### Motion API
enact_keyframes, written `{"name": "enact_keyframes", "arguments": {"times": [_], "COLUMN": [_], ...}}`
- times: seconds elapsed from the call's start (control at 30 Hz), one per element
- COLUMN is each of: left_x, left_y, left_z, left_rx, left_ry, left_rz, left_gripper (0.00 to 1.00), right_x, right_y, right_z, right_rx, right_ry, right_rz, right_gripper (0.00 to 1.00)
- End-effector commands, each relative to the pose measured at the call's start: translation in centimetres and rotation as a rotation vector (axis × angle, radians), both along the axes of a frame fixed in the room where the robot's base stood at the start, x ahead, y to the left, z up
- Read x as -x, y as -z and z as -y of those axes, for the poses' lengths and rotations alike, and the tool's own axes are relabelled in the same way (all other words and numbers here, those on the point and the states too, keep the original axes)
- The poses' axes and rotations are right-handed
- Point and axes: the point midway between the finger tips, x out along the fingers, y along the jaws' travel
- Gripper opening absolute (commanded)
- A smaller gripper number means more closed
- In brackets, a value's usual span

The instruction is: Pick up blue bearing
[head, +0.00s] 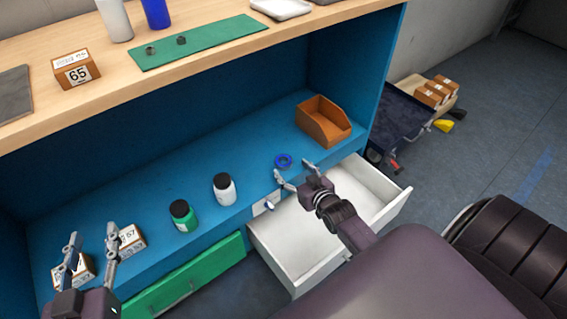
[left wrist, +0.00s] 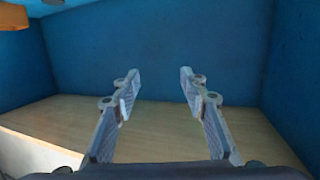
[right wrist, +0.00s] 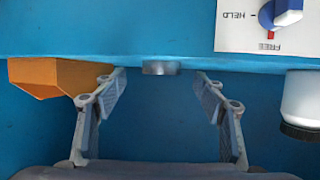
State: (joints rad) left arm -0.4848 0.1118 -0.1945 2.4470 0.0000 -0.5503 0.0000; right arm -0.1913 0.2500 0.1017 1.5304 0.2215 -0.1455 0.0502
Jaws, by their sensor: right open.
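The blue bearing (head: 283,161), a small ring, lies on the lower blue shelf in the head view. In the right wrist view the bearing (right wrist: 161,68) appears as a short greyish band between and just beyond the fingertips. My right gripper (head: 291,167) is open and close to the bearing at the shelf's front, with nothing visible between its fingers (right wrist: 161,78). Whether a finger touches the bearing cannot be told. My left gripper (head: 92,236) is open at the far left, over the labelled boxes; its fingers (left wrist: 160,75) are empty.
An orange bin (head: 323,121) stands right of the bearing. A white bottle (head: 224,189) and a green bottle (head: 183,215) stand to the left. A HELD/FREE switch panel (right wrist: 268,25) is on the shelf front. An open white drawer (head: 285,243) lies below my right arm.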

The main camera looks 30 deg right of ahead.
Motion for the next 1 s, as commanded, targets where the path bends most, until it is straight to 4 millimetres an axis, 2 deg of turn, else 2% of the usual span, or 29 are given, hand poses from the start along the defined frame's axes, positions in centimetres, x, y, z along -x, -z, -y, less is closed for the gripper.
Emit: {"name": "enact_keyframes", "arguments": {"times": [0.27, 0.53, 0.7, 0.93, 1.0], "left_x": [-0.6, 0.1, 0.6, 0.6, 0.6], "left_y": [-5.3, -10.2, -11.5, -11.7, -11.7], "left_z": [0.9, 1.3, 1.4, 1.4, 1.4], "left_rx": [0.063, 0.121, 0.137, 0.138, 0.138], "left_ry": [0.016, 0.028, 0.032, 0.032, 0.032], "left_rz": [0.246, 0.463, 0.520, 0.523, 0.523], "left_gripper": [0.40, 0.40, 0.40, 0.40, 0.40], "right_x": [-2.5, -4.3, -4.7, -4.7, -4.7], "right_y": [0.2, 0.7, 0.8, 0.8, 0.8], "right_z": [0.1, 0.3, 0.3, 0.4, 0.4], "right_rx": [-0.001, -0.001, 0.000, 0.000, 0.000], "right_ry": [0.000, 0.000, 0.000, 0.000, 0.000], "right_rz": [0.002, 0.000, 0.000, -0.001, -0.001], "right_gripper": [0.64, 0.64, 0.64, 0.64, 0.58]}}
